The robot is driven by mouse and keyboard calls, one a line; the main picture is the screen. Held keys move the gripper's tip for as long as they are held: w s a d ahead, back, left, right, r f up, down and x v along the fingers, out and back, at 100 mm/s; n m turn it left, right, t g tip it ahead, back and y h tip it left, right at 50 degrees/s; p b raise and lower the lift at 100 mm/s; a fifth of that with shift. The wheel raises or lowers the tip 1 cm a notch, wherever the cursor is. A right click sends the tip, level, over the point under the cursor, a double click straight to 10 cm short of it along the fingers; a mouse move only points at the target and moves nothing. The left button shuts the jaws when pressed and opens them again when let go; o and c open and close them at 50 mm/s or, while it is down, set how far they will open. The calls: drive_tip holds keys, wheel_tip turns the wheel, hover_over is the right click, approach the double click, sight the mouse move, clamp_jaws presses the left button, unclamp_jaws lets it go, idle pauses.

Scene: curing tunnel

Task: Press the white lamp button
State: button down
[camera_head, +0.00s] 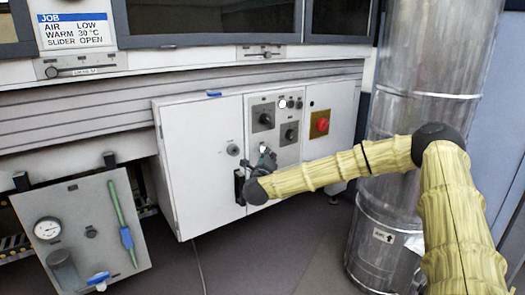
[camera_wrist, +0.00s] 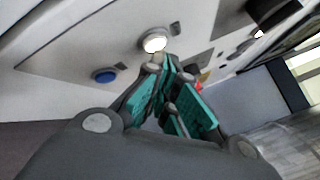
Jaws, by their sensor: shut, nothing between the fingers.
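The white lamp button (camera_wrist: 154,43) glows bright white on a grey plate, at the upper middle of the wrist view. My gripper (camera_wrist: 162,72) is shut and empty, with teal pads on its fingers. Its fingertips appear just below the lamp button in that view; I cannot tell whether they touch it. In the head view my gripper (camera_head: 264,157) is in front of the white cabinet's control panel (camera_head: 255,101), at its lower left part. The lamp button in front of the gripper cannot be made out surely there.
A blue button (camera_wrist: 104,76) is left of the lamp on the same plate. The white cabinet (camera_head: 198,135) also carries dark knobs and a red knob on a yellow plate (camera_head: 319,123). A metal duct (camera_head: 420,65) stands to the right. A gauge panel (camera_head: 85,215) hangs at left.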

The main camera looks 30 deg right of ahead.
drive_tip(key=shift+s, duration=0.35)
drive_tip(key=s+p, duration=0.1)
drive_tip(key=s, duration=0.4)
drive_tip(key=shift+d, duration=0.2)
idle(0.4)
